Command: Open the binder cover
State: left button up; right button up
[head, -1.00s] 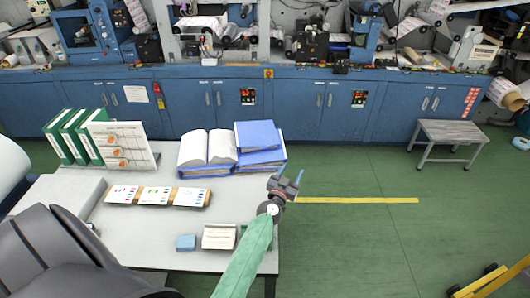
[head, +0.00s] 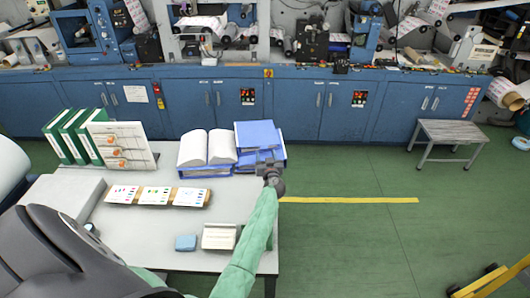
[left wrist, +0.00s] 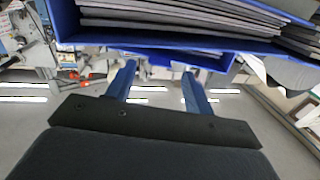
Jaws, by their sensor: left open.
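A closed blue binder (head: 256,134) lies on top of a stack at the back right of the grey table (head: 140,228). Beside it to the left lies an open binder with white pages (head: 207,147). My left gripper (head: 268,163) is at the front right edge of the blue stack. In the left wrist view the two blue fingers (left wrist: 158,84) are apart with nothing between them. A blue binder (left wrist: 200,43) with grey page edges fills the top of that view, just beyond the fingertips. I cannot tell whether they touch. My right gripper is not in view.
Green binders (head: 72,137) and a display board (head: 122,146) stand at the back left. Sample cards (head: 156,196) lie mid-table. A blue block (head: 186,242) and a small card stand (head: 219,236) are at the front.

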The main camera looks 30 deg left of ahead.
pick_arm(q)
jog(key=shift+x, duration=1.45)
grip_shut()
